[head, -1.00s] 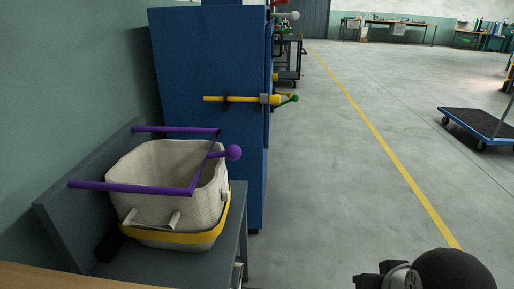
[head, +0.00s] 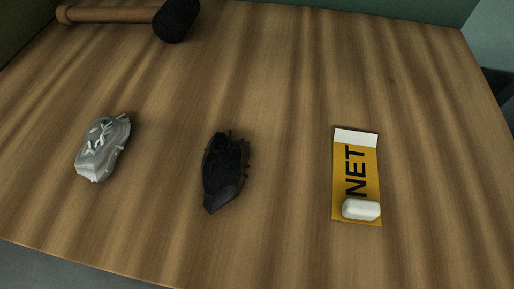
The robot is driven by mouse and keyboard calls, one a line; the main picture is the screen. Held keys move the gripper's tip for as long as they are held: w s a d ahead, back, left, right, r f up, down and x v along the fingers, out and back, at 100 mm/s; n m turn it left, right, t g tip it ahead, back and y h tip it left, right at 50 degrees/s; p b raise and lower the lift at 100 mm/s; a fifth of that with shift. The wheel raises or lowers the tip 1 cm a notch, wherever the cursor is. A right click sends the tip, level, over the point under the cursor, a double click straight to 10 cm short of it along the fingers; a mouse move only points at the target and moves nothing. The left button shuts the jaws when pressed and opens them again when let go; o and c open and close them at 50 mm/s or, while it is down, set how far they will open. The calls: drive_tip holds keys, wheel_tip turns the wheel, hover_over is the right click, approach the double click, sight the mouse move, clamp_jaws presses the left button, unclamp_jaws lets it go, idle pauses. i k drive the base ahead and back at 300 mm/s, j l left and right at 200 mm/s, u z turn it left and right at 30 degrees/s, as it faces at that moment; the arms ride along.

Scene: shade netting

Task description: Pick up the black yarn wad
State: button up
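The black yarn wad (head: 225,172) lies on the wooden table (head: 280,250), a little left of the middle of the head view. It is dark, lumpy and longer than wide, with small loose strands along its edges. Nothing touches it. My gripper is not in the head view now, so I cannot see whether it is open or shut.
A grey wad (head: 103,147) with pale strands lies to the left. A yellow NET card (head: 347,172) with a white piece (head: 361,209) on it lies to the right. A mallet (head: 177,20) lies at the back left. Bare wood separates them.

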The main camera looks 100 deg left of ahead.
sight(224, 165)
drive_tip(key=k+l+u, duration=0.2)
drive_tip(key=u, duration=0.3)
drive_tip(key=k+l+u, duration=0.1)
drive_tip(key=u, duration=0.35)
drive_tip(key=k+u, duration=0.1)
drive_tip(key=u, duration=2.05)
